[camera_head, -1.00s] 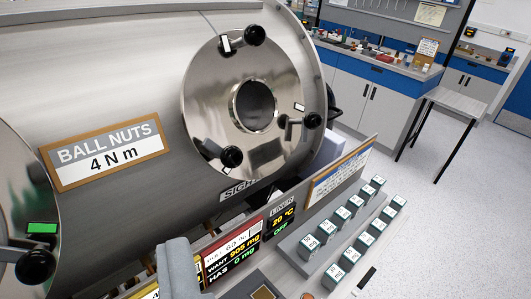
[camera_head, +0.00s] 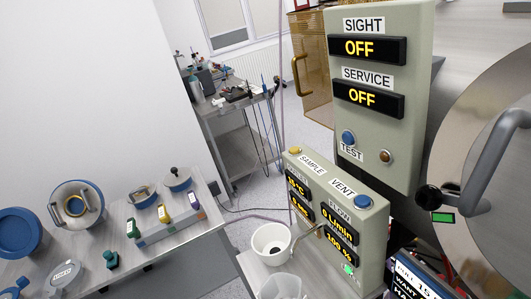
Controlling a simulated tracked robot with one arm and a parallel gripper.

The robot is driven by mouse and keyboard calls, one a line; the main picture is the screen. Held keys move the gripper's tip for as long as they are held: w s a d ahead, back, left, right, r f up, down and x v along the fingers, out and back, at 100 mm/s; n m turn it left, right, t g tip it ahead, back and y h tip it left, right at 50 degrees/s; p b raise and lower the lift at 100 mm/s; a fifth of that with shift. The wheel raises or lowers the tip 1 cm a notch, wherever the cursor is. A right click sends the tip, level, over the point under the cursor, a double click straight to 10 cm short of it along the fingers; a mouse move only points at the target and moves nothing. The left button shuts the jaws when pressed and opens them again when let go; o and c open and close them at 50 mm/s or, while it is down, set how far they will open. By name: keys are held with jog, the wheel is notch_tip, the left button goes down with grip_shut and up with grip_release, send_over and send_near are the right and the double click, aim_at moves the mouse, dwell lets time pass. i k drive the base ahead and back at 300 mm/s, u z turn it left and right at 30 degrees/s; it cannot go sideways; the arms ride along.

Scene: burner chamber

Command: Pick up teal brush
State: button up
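No brush can be made out for certain. My gripper is not clearly seen in this view, and nothing is seen held.
The left table (camera_head: 205,222) also bears round blue-rimmed parts (camera_head: 76,204). A white cup (camera_head: 271,243) stands beside the grey control box (camera_head: 345,225). A taller switch panel (camera_head: 385,150) and the metal chamber (camera_head: 500,90) fill the right. Open floor shows beyond.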

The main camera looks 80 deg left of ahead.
aim_at(112, 258)
jog(key=u, duration=0.45)
jog(key=i, duration=0.1)
jog(key=u, duration=2.65)
jog(key=k, duration=0.95)
jog(key=u, duration=0.45)
jog(key=i, duration=1)
jog(key=z, duration=0.05)
jog(key=k, duration=0.25)
jog(key=z, duration=0.05)
